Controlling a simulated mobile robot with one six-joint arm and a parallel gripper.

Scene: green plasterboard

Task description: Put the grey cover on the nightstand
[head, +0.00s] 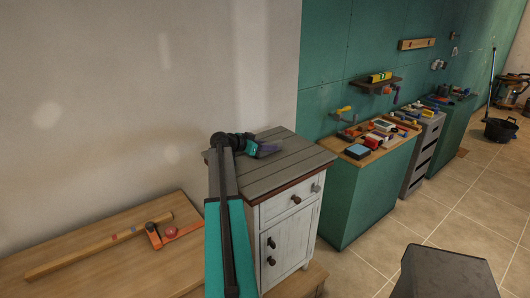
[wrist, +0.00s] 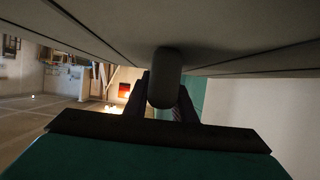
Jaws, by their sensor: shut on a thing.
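The nightstand (head: 290,146) has a grey planked top, white front, a drawer and a door. My gripper (head: 268,150) is low over the top's back part, its fingers pointing right. In the wrist view, my gripper (wrist: 160,100) is shut on a dark grey rounded piece, which I take for the grey cover (wrist: 166,72). In the head view I cannot make the cover out apart from the fingers. A grey planked surface (wrist: 75,28), seemingly the nightstand top, fills the upper wrist view close to the piece. I cannot tell whether they touch.
A wooden table (head: 70,252) at lower left bears a long wooden bar (head: 95,246) and an orange tool (head: 168,236). Right of the nightstand, a green cabinet (head: 365,190) bears several tools. A wall shelf (head: 376,86) hangs above it. Tiled floor (head: 445,205) is open at right.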

